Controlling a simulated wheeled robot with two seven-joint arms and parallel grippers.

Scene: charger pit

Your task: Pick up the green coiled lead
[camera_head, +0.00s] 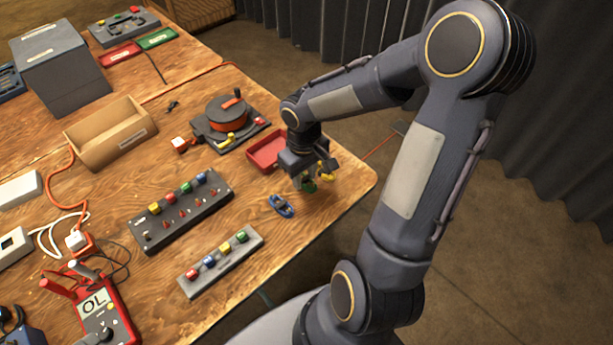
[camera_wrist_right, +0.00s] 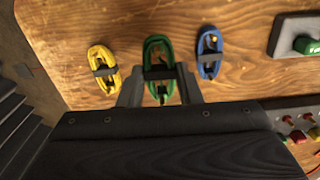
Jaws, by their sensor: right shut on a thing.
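The green coiled lead (camera_wrist_right: 158,57) lies between the two fingers of my right gripper (camera_wrist_right: 158,88) in the right wrist view, with a dark band across its middle. In the head view the green lead (camera_head: 308,186) shows just under my right gripper (camera_head: 304,180), near the table's right edge. My right gripper is shut on it, at or just above the wood; I cannot tell which. A yellow coiled lead (camera_wrist_right: 102,69) lies on one side of it and a blue coiled lead (camera_wrist_right: 210,55) on the other. My left gripper is not in view.
A red tray (camera_head: 266,152) sits just behind the gripper. A cable reel (camera_head: 226,120) stands farther back. Socket strips (camera_head: 220,263) and a red multimeter (camera_head: 103,312) lie to the left and front. The table's edge is close on the right.

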